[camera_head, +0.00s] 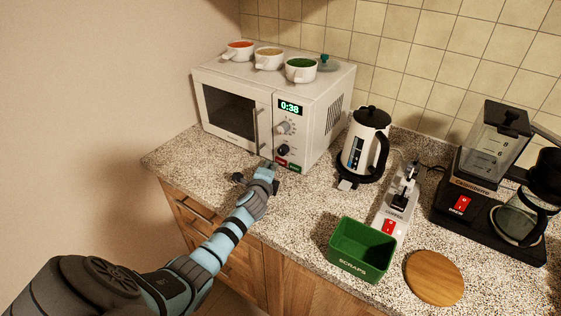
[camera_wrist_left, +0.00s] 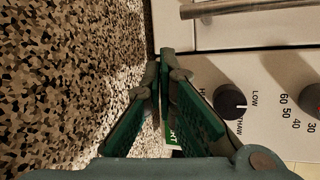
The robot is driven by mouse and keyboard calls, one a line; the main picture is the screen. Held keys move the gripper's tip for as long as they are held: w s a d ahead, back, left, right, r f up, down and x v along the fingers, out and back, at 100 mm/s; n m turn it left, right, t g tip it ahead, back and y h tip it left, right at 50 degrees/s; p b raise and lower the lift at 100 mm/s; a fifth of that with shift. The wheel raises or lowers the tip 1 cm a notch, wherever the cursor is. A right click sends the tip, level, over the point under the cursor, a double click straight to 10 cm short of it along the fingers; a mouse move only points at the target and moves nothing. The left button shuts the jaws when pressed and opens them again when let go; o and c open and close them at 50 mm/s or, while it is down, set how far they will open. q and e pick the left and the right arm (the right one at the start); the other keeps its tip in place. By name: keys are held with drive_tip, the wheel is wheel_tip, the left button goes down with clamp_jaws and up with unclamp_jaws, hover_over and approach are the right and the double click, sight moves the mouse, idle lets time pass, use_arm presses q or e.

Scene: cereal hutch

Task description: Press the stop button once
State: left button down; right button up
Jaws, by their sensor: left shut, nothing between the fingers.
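The white microwave (camera_head: 233,108) stands at the back left of the counter, its display reading 0:38. The red stop button (camera_head: 281,162) is low on its control panel, left of the green start button (camera_head: 295,169). My left gripper (camera_head: 269,165) is shut and empty, its tips just in front of the panel's lower left corner, close to the stop button. I cannot tell whether they touch it. In the left wrist view the closed fingers (camera_wrist_left: 163,55) hide the stop button, and part of the green start button (camera_wrist_left: 172,134) shows between them. My right gripper is out of view.
Bowls (camera_head: 268,59) stand on the microwave. Its door handle (camera_head: 256,131) is just left of the panel. Right of it are a kettle (camera_head: 362,141), a power strip (camera_head: 391,211), a green scraps bin (camera_head: 361,252) and a coffee maker (camera_head: 477,211). The counter front-left is clear.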

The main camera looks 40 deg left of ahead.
use_arm(q)
drive_tip(key=shift+s, duration=0.1)
drive_tip(key=s+p, duration=0.1)
drive_tip(key=s, duration=0.2)
drive_tip(key=shift+s+p, duration=0.2)
drive_tip(key=shift+p, duration=0.2)
drive_tip(key=shift+s, duration=0.7)
